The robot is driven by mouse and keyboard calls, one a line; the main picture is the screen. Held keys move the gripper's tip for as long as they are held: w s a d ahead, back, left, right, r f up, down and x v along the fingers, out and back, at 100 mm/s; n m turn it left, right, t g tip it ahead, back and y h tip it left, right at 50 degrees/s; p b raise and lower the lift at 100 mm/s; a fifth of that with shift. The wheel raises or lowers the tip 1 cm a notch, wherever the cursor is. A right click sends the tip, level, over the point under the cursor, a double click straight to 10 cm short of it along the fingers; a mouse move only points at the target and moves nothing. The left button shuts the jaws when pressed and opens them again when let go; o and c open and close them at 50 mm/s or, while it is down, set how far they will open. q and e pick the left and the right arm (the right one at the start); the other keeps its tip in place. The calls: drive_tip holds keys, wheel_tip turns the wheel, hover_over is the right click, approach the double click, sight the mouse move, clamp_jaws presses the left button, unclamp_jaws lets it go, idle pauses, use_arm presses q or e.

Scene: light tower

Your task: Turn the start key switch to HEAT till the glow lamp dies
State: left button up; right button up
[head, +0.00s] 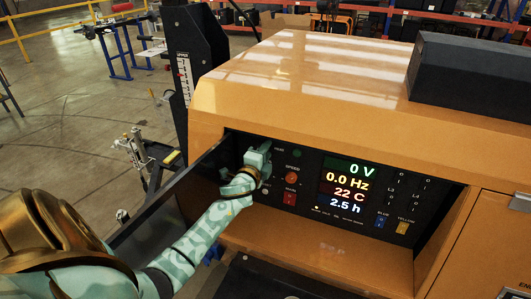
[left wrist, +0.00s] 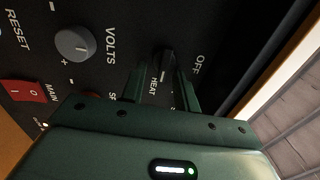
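The start key switch, a dark knob (left wrist: 166,58), sits on the black control panel (head: 275,180) between the labels HEAT and OFF in the left wrist view. My left gripper (left wrist: 162,72) has one finger on each side of it; whether the fingers touch it is not clear. In the head view my left gripper (head: 262,155) is at the panel's upper left and hides the switch. A small yellow lamp (head: 316,208) is lit at the left of the lamp row below the display. My right gripper is not in view.
The display (head: 347,188) reads 0 V, 0.0 Hz, 22 C and 2.5 h. A red main switch (head: 290,198) and a grey VOLTS knob (left wrist: 75,44) are close by. The panel lies recessed in the orange housing (head: 300,90), with a dark open flap (head: 150,230) at left.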

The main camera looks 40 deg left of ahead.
use_arm(q)
drive_tip(key=v, duration=1.6)
drive_tip(key=shift+s, duration=0.2)
